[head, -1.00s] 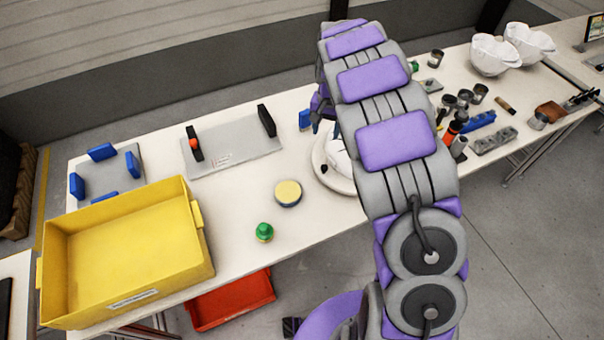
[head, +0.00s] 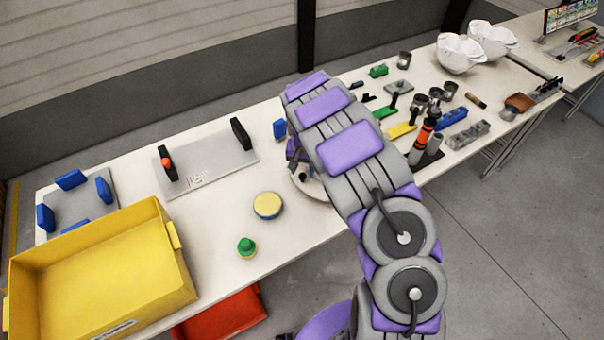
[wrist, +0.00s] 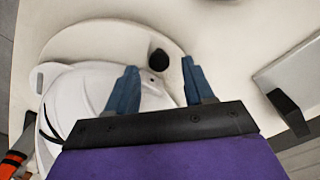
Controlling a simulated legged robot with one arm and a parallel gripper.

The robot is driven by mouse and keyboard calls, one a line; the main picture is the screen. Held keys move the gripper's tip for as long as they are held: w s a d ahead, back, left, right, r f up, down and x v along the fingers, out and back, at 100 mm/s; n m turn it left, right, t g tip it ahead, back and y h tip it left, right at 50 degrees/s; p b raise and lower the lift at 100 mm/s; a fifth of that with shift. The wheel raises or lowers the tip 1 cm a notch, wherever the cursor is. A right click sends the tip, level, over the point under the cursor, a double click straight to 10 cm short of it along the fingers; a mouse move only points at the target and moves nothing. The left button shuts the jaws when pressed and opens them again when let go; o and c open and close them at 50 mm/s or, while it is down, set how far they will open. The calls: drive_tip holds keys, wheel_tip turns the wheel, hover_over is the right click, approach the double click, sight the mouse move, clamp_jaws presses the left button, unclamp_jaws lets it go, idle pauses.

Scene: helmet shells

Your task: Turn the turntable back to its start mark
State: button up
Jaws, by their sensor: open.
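The turntable (wrist: 75,40) is a round cream-white disc in the wrist view. In the head view only its near-left edge (head: 302,190) shows past my arm. A white helmet shell (wrist: 85,88) lies on the disc at the left. A black round knob (wrist: 159,61) stands near the disc's right edge. My gripper (wrist: 157,78) is open over the disc, with the knob in the gap just beyond its fingertips; I cannot tell whether they touch it. I cannot make out a start mark.
A grey fixture plate (head: 212,165) with black uprights lies left of the turntable. A yellow-topped round tin (head: 267,205), a green-capped item (head: 246,247) and a yellow bin (head: 110,270) stand nearer. Tools and cans crowd the right. An orange-black tool (wrist: 14,160) is near the shell.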

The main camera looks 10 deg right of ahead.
drive_tip(key=shift+d+f, duration=0.1)
drive_tip(key=shift+f, duration=1.1)
drive_tip(key=shift+c, duration=0.3)
clamp_jaws()
